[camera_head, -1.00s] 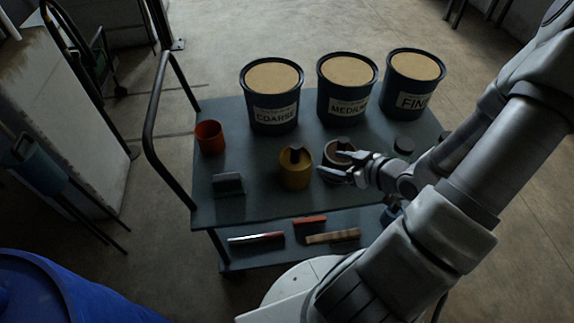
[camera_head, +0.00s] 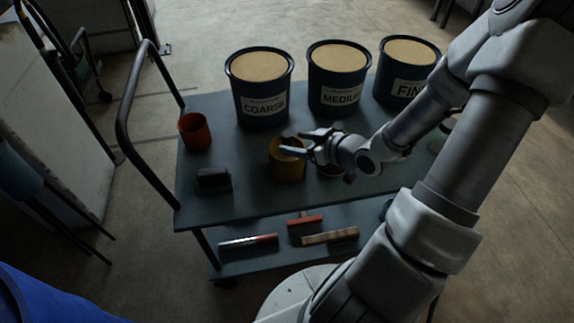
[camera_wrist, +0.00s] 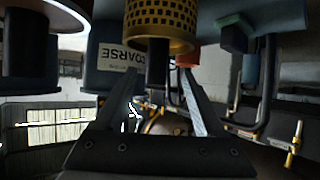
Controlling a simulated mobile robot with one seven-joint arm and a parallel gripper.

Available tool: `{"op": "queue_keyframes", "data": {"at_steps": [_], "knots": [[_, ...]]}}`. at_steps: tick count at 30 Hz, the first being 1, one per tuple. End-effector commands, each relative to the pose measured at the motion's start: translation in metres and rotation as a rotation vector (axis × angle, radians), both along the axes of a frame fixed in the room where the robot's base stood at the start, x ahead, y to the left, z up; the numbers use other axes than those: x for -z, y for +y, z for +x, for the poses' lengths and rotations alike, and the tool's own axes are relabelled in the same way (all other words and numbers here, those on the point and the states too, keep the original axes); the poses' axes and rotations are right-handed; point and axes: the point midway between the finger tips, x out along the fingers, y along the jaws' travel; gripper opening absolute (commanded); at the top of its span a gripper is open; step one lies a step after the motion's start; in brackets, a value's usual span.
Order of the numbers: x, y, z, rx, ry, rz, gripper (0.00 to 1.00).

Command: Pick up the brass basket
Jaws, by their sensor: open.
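The brass basket (camera_head: 288,168) stands upright on the cart's top, in front of the bucket marked COARSE. In the wrist view, which is upside down, the basket (camera_wrist: 160,18) shows perforated yellow walls and a dark post-like handle (camera_wrist: 158,62). My gripper (camera_head: 286,145) is at the basket's upper part and hides some of its rim. In the wrist view my gripper (camera_wrist: 157,75) is open, with its two fingers on either side of the handle in the picture. I cannot tell whether they touch it.
On the cart top (camera_head: 235,205) are buckets marked COARSE (camera_head: 262,108), MEDIUM (camera_head: 337,98) and FINE (camera_head: 407,90), an orange cup (camera_head: 195,132) and a dark block (camera_head: 213,180). Another container (camera_head: 330,172) is mostly hidden by my gripper. A rail (camera_head: 122,130) rises at the left.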

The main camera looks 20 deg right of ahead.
Motion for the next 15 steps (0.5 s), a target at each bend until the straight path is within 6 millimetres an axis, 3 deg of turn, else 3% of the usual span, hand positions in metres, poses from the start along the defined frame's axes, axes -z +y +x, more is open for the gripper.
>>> {"op": "queue_keyframes", "data": {"at_steps": [10, 15], "knots": [[0.017, 0.010, 0.027, -0.001, -0.001, 0.001, 0.72], [0.027, 0.015, 0.050, -0.001, -0.002, 0.000, 0.72]]}}
